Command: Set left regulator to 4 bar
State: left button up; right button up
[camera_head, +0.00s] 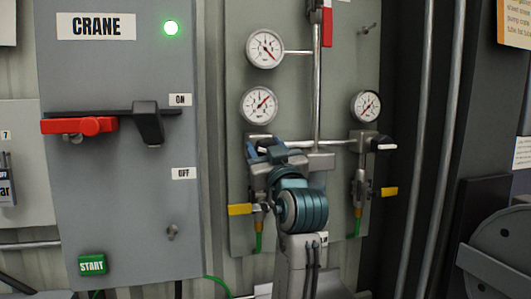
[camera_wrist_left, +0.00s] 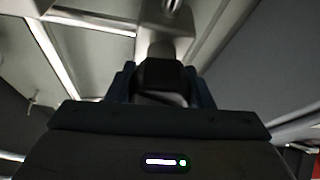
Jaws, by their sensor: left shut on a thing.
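The left regulator's dark knob (camera_wrist_left: 160,76) sits between the fingers of my left gripper in the left wrist view. In the head view my left gripper (camera_head: 263,149) is shut on this knob, and my wrist and fingers hide most of the left regulator. The left regulator's round white gauge (camera_head: 259,105) is just above. Its red needle slants toward the upper right, but the scale numbers are too small to read. My right gripper is in neither view.
The right regulator (camera_head: 370,144) has its own gauge (camera_head: 366,106). Another gauge (camera_head: 265,49) is at the upper left of the panel. Yellow valve handles (camera_head: 240,209) stick out below. A grey CRANE box (camera_head: 120,200) with a red handle (camera_head: 80,125) stands on the left.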

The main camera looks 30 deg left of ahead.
pick_arm(q)
jog(key=o, duration=1)
jog(key=shift+d, duration=0.1)
jog(key=shift+s+d+f+b, duration=0.15)
jog(key=shift+f+b, duration=0.1)
jog(key=shift+b, duration=0.05)
jog(key=b+v, duration=1)
jog(key=b, duration=0.3)
jog(key=shift+d, duration=0.1)
